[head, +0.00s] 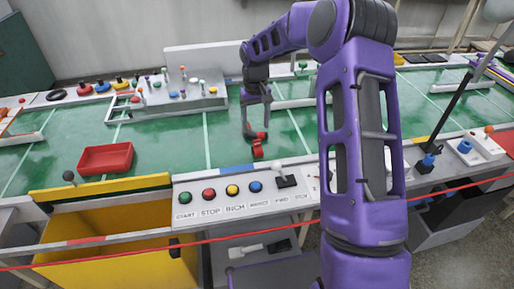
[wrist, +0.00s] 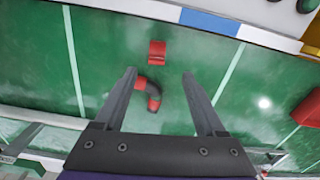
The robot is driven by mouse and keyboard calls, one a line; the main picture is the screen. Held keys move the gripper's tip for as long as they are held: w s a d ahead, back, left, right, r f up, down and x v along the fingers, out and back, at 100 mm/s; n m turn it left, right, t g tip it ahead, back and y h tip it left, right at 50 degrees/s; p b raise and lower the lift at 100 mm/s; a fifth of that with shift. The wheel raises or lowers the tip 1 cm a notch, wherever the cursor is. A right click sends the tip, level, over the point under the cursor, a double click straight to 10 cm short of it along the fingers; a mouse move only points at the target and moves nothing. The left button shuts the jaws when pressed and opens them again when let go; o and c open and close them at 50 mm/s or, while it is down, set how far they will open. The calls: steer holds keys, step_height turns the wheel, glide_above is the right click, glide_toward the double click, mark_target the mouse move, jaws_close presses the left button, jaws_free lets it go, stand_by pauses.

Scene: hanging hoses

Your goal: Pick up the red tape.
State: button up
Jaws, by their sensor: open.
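A small red roll-like piece (wrist: 157,52), which looks like the red tape, lies on the green table in the wrist view, just beyond my fingertips. It also shows in the head view (head: 258,151), near the table's front edge. A curved red and black piece (wrist: 152,92) lies close to it, between my fingers in the wrist view; it also shows in the head view (head: 261,136). My gripper (head: 256,130) is open and points down over these two pieces. Its two fingers (wrist: 159,74) are apart with nothing held. Their height above the table is hard to tell.
A red tray (head: 106,158) lies to the left on the table. A button panel (head: 222,196) lines the front edge, with a yellow bin (head: 125,225) below left. A grey fixture with pegs (head: 180,95) stands behind. Green surface around the red pieces is mostly clear.

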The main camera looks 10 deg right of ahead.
mark_target(257, 141)
steer(key=f, duration=0.8)
steer(key=shift+w+d+f+b, duration=0.1)
steer(key=shift+w+d+b, duration=0.15)
steer(key=shift+b, duration=0.15)
steer(key=shift+s, duration=0.1)
jaws_close()
